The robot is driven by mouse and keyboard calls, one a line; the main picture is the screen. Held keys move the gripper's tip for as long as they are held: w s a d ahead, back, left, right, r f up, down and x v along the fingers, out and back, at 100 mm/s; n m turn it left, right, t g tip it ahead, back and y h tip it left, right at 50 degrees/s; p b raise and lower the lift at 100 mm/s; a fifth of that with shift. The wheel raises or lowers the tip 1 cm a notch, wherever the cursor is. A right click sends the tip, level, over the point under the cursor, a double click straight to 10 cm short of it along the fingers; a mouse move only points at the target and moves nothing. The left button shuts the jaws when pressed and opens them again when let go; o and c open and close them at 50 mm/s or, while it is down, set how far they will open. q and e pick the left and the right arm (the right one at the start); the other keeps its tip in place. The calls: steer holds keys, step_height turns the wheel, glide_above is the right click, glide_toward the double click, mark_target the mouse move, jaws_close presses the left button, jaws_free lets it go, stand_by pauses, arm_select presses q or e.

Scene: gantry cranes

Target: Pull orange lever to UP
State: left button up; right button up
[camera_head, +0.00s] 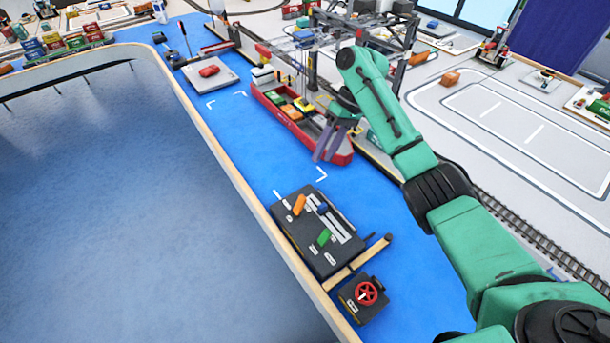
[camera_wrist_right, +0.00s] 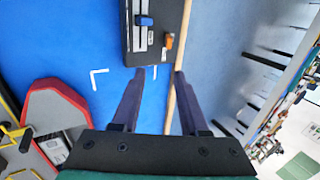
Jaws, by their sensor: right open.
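The orange lever (camera_head: 299,205) stands on the far left part of a black control box (camera_head: 299,236) on the blue mat. A blue lever (camera_head: 321,208) and a green lever (camera_head: 323,238) are on the same box. In the right wrist view the orange lever (camera_wrist_right: 169,41) and the blue lever (camera_wrist_right: 144,20) show beyond the fingertips. My right gripper (camera_head: 322,158) is open and empty, above the mat by the red ship's near end and apart from the box. Its two fingers (camera_wrist_right: 160,72) are spread. The lever's labels are too small to read. My left gripper is not in view.
A small box with a red handwheel (camera_head: 367,293) stands nearer than the control box. A wooden rim (camera_head: 238,182) borders the mat. Blue mat between ship and control box is clear.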

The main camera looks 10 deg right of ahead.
mark_target(303, 196)
steer(key=x, duration=0.4)
steer(key=s+p+x, duration=0.1)
steer(key=x, duration=0.8)
steer(key=shift+s+a+r, duration=0.25)
steer(key=shift+s+a, duration=0.05)
steer(key=shift+a, duration=0.1)
steer(key=shift+s+a+f, duration=0.2)
steer(key=shift+s+a, duration=0.05)
steer(key=shift+s, duration=0.05)
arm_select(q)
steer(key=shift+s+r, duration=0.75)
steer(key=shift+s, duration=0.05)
arm_select(e)
steer(key=shift+w, duration=0.1)
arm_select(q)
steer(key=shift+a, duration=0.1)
arm_select(e)
jaws_close()
